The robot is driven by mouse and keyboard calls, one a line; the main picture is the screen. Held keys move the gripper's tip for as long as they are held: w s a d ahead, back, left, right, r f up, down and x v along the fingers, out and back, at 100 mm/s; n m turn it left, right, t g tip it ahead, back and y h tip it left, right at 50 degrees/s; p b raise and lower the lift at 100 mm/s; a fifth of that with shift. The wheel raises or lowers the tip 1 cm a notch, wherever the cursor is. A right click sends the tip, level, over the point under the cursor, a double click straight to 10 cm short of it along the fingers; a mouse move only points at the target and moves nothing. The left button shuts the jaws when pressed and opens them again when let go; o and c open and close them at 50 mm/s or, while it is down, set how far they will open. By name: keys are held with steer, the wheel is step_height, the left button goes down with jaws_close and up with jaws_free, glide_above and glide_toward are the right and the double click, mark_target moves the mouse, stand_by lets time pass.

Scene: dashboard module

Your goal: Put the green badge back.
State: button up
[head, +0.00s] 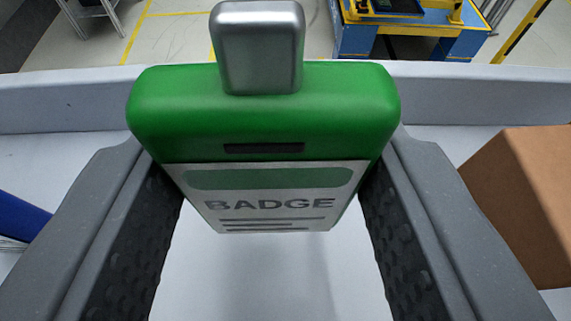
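The green badge (264,112) is upright between the two fingers of my gripper (266,195). It has a metal clip (258,45) on top, a dark slot, and a white label reading BADGE facing me. The grey fingers with dark studded pads press against its left and right sides, so my gripper is shut on it. The badge's lower end shows above a pale surface (265,285); I cannot tell how far above. The place where the badge belongs is not clearly visible.
A brown box (530,195) stands at the right. A blue object (22,215) shows at the left edge. A low pale rim (480,100) runs behind the badge. Beyond it are a floor with yellow lines and a blue and yellow workbench (400,35).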

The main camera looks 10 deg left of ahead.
mark_target(274, 231)
step_height(274, 231, down, 4)
steer(key=shift+r, duration=0.15)
steer(key=o, duration=1)
steer(key=shift+c, duration=0.2)
steer(key=shift+r, duration=0.15)
